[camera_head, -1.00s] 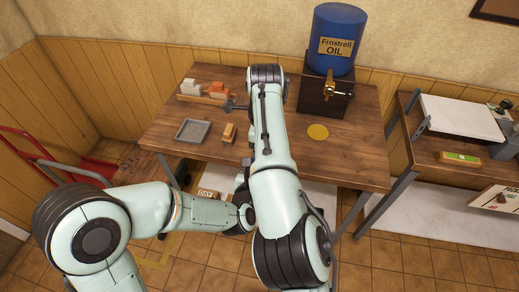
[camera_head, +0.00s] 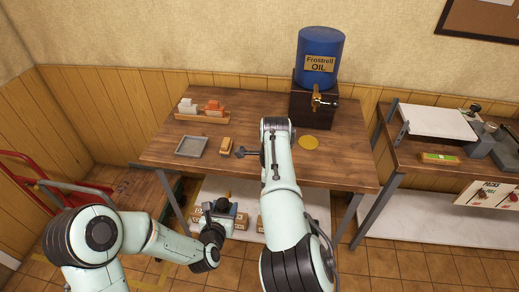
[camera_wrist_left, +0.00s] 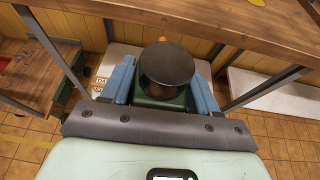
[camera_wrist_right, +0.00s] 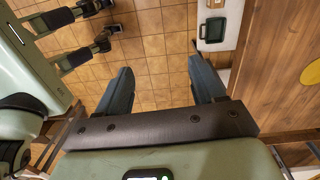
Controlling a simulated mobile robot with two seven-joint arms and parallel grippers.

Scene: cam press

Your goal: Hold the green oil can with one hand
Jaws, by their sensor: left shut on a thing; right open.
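The green oil can (camera_wrist_left: 160,101) is between the blue fingers of my left gripper (camera_wrist_left: 163,90). In the left wrist view its broad dark round top faces the camera and hides much of the green body. In the head view, my left gripper (camera_head: 222,206) is low in front of the table, by the white lower shelf. The can is small and hard to make out there. In the right wrist view my right gripper (camera_wrist_right: 160,85) is open and empty.
The wooden table (camera_head: 270,174) holds a grey tray (camera_head: 190,146), a brown block (camera_head: 227,146), a yellow disc (camera_head: 308,142), and a blue oil drum (camera_head: 321,52) on a dark stand. A second table (camera_head: 446,170) stands right. A red hand truck (camera_head: 35,171) stands left.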

